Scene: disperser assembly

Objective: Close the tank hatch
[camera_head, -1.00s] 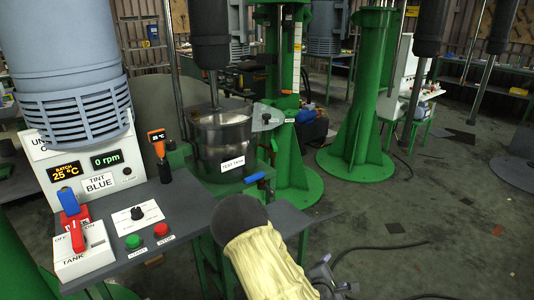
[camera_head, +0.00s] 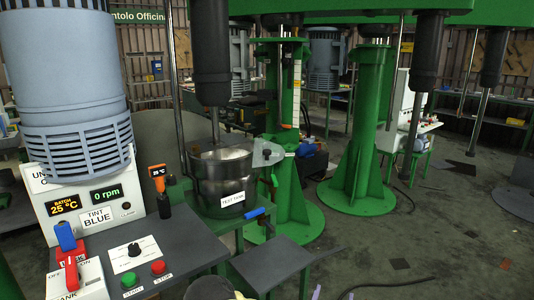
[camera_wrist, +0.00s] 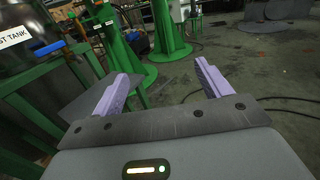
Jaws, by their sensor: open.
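The metal tank (camera_head: 222,185), labelled TEST TANK, stands left of centre in the head view, its top at least partly open around a vertical shaft. A grey plate (camera_head: 267,151) stands raised at its right rim and looks like the hatch. In the wrist view only the TEST TANK label (camera_wrist: 14,36) and a blue-ended handle (camera_wrist: 53,48) show at the left; the hatch is not clear there. My gripper (camera_wrist: 163,72) is open, with two purple fingers apart and nothing between them. It is clear of the tank; in the head view it is mostly below the frame.
A control panel (camera_head: 135,255) with knobs and buttons stands left of the tank. A blue-ended handle (camera_head: 254,215) sticks out at the tank's front right. A flat grey plate (camera_head: 285,262) lies in front. Green columns (camera_head: 360,150) stand behind; floor at right is open.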

